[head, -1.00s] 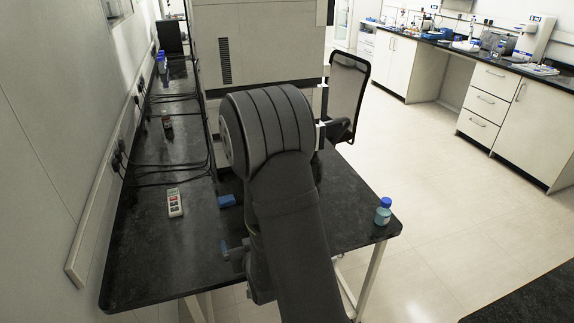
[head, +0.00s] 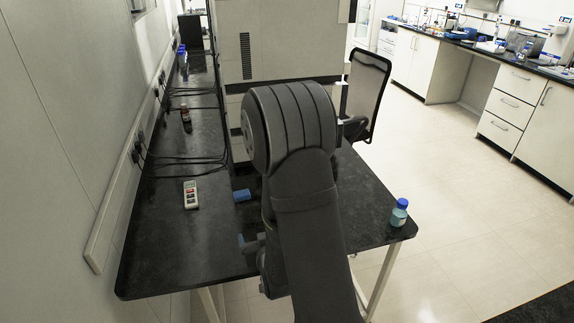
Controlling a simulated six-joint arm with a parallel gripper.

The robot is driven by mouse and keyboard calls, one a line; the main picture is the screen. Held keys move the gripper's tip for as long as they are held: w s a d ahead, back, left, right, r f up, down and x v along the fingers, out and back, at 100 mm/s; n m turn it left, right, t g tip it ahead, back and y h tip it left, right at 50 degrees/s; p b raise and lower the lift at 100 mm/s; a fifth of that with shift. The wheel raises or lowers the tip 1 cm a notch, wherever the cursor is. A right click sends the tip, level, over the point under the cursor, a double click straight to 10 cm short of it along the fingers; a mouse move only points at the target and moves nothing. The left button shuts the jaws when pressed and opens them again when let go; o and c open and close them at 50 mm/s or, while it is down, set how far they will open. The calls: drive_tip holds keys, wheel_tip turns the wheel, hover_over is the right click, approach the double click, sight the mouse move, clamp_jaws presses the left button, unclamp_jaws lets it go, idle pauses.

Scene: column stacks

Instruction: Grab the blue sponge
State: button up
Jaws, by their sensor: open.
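The blue sponge (head: 242,195) is a small blue block lying on the black bench top, just left of my arm's big dark joint. Its right side is close to the arm in the picture, and part of it may be hidden. My gripper (head: 246,243) shows only in part, low and left of my forearm, near the front edge of the bench. It is open, apart from the sponge and on the near side of it. Most of it is hidden by my own arm.
A white handheld device (head: 191,195) lies left of the sponge. A blue-capped bottle (head: 399,212) stands at the right bench corner. Black cables (head: 185,160) and a brown bottle (head: 186,115) are farther back. A large white machine (head: 285,40) stands behind my arm.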

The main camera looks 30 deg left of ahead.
drive_tip(key=w+a+f+g+h, duration=0.2)
drive_tip(key=w+a+f, duration=0.1)
drive_tip(key=w+a, duration=0.5)
drive_tip(key=g+h, duration=0.5)
drive_tip(key=h, duration=0.1)
approach(242, 193)
drive_tip(key=x, duration=0.8)
drive_tip(key=shift+f, duration=0.35)
drive_tip(key=c, duration=1.1)
